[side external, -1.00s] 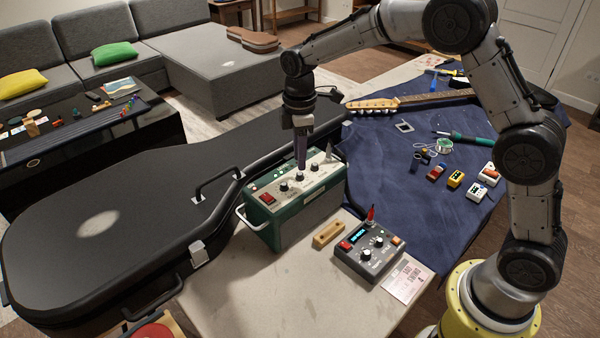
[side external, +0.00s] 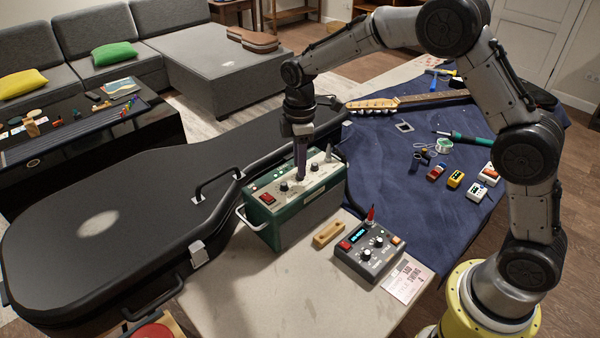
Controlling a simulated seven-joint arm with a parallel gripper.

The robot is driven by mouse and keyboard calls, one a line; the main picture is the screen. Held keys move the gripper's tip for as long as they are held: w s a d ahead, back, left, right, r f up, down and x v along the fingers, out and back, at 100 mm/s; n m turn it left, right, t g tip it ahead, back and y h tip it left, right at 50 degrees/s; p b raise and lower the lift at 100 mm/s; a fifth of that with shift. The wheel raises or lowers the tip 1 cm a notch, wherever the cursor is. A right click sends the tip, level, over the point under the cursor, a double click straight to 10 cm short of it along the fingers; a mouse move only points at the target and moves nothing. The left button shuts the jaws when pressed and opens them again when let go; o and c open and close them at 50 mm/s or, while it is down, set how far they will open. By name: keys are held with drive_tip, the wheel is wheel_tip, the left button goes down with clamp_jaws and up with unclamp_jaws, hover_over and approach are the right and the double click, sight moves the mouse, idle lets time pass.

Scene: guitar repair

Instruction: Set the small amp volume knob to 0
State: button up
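The small amp (side external: 312,212) is a green box with a pale top panel, standing on the bench beside the guitar case. Its panel carries a red switch (side external: 267,198) and a row of dark knobs. One knob (side external: 284,187) shows to the left of my gripper and another (side external: 315,167) to the right. I cannot tell whether the fingers touch or close on that knob. Knob labels and pointer marks are too small to read.
A grey unit (side external: 368,250) with a lit display and knobs stands in front of the amp, near a wooden block (side external: 328,234). A black guitar case (side external: 130,215) lies close on the left. A blue mat (side external: 400,200) holds small pedals, a soldering iron and a guitar neck.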

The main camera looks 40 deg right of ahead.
drive_tip(key=shift+f, duration=1.3)
drive_tip(key=shift+r, duration=0.2)
idle(0.6)
clamp_jaws()
drive_tip(key=n, duration=0.5)
drive_tip(key=shift+n, duration=0.4)
drive_tip(key=n, duration=0.6)
unclamp_jaws()
